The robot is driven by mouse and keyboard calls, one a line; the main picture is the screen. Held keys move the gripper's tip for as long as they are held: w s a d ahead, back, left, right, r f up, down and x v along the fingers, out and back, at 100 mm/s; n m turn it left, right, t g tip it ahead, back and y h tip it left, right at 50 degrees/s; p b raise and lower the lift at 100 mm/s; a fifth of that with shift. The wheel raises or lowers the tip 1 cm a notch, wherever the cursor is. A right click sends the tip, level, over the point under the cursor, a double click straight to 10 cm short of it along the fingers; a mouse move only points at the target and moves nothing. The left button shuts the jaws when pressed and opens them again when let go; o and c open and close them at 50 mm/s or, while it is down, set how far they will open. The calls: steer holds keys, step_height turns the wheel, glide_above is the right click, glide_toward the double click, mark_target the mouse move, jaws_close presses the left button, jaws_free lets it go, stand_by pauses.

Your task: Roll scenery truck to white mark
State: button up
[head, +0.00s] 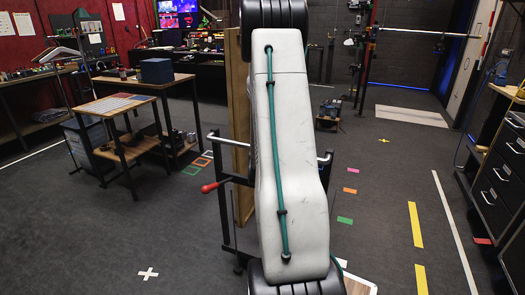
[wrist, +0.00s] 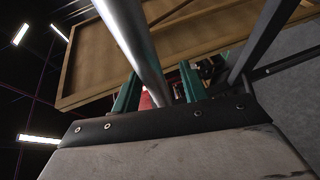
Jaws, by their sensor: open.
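The scenery truck, a tall wooden panel (head: 238,110) on a dark frame, stands mostly hidden behind my arm in the head view. Its silver push bar (head: 228,142) shows on both sides of my arm, and a red-handled lever (head: 209,188) sticks out left. A white cross mark (head: 148,273) lies on the floor at front left. In the wrist view, my gripper (wrist: 158,88) is open, with the silver bar (wrist: 132,40) running between its teal fingers; I cannot tell whether they touch. The wooden panel (wrist: 95,65) rises beyond. My gripper is hidden in the head view.
A small table (head: 115,104) and a desk with a blue box (head: 156,71) stand at left. A dark drawer cabinet (head: 500,185) stands at right. Yellow strips (head: 416,225), a yellow cross (head: 383,140) and coloured squares mark the floor. The floor at front left is clear.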

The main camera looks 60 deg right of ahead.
steer(key=shift+r, duration=0.2)
steer(key=v, duration=0.7)
steer(key=shift+s+a, duration=0.2)
steer(key=shift+a, duration=0.05)
stand_by(0.4)
